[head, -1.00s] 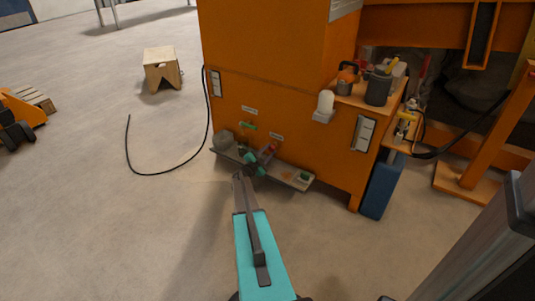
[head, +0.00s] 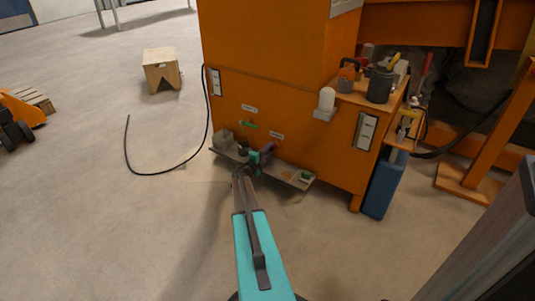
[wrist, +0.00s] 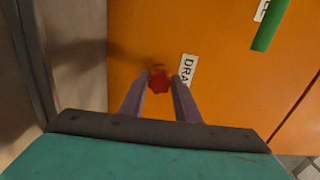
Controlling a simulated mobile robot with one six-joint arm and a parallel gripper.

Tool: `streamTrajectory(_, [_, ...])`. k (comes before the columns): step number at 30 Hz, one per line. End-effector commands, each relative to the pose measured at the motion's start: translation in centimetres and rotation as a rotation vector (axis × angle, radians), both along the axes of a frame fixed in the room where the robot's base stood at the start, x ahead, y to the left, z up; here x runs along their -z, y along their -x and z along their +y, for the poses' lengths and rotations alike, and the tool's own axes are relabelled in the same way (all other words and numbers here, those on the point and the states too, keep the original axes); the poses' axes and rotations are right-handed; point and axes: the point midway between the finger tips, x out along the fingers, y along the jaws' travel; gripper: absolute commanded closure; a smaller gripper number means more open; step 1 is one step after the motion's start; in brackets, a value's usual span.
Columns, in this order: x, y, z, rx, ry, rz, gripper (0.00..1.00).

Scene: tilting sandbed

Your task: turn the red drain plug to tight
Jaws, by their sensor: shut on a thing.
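The red drain plug (wrist: 158,82) sits on the orange cabinet wall in the wrist view, beside a white label (wrist: 186,72) reading "DRA". My gripper (wrist: 160,78) has one finger on each side of the plug and is shut on it. The plug's turn position cannot be read. In the head view my gripper (head: 268,150) is at the lower cabinet front, below a small white label, and hides the plug there.
A green handle (head: 249,125) is on the cabinet up and left of my gripper. A low shelf (head: 293,179) with small items runs beneath. A black hose (head: 160,172) lies on the floor at left. A blue canister (head: 381,188) stands right. The floor in front is clear.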

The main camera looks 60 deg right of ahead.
Motion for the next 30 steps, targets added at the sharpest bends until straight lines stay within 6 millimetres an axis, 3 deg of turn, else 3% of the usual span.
streamTrajectory(14, [-0.09,0.13,-0.12,0.003,0.001,-0.019,0.93])
streamTrajectory(15, [-0.08,0.14,-0.12,0.003,0.001,-0.019,0.64])
streamTrajectory(17, [-0.07,0.12,-0.11,0.002,0.001,-0.018,0.54])
streamTrajectory(30, [-0.05,0.03,0.41,0.0,-0.001,-0.017,0.53])
